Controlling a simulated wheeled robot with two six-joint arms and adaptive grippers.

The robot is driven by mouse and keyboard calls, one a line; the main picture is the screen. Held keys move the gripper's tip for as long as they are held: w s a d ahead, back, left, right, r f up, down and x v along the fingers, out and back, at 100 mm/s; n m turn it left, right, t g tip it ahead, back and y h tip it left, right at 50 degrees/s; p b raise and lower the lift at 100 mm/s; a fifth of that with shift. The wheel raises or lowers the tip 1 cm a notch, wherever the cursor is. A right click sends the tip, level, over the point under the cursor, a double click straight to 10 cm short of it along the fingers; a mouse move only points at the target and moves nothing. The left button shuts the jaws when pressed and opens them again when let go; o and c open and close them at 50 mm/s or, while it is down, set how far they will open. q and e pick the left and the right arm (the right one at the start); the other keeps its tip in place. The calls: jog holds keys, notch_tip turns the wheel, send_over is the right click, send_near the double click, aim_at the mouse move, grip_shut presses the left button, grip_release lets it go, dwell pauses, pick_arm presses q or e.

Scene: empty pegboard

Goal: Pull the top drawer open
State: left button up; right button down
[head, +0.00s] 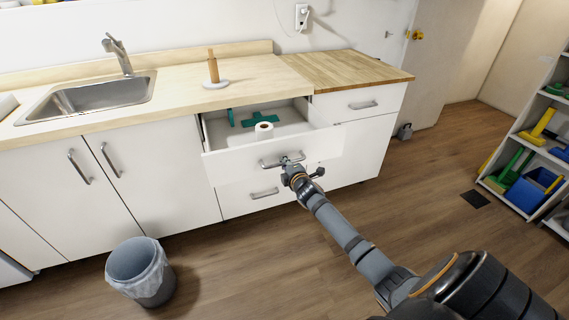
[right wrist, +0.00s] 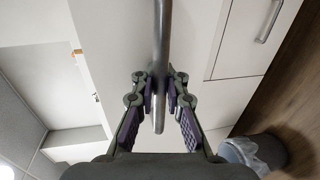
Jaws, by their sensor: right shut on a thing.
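The top drawer (head: 225,165) of the white cabinet is pulled out in the head view, and its inside shows. A white roll (head: 264,130) and a teal item (head: 262,117) lie in it. Its metal bar handle (head: 272,164) is on the drawer front and also shows in the right wrist view (right wrist: 161,40). My right gripper (head: 287,160) is at the handle. In the right wrist view its fingers (right wrist: 160,97) are shut on the bar from both sides. My left gripper is not in view.
A closed lower drawer (head: 240,203) is below. A bin (head: 140,270) stands on the floor at the lower left. A wooden holder (head: 212,68) stands on the counter. A shelf (head: 515,160) stands at the right.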

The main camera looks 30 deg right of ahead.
jog(key=c, duration=1.4)
grip_release()
jog(key=v, duration=1.2)
jog(key=shift+r, duration=0.1)
jog(key=shift+d, duration=0.1)
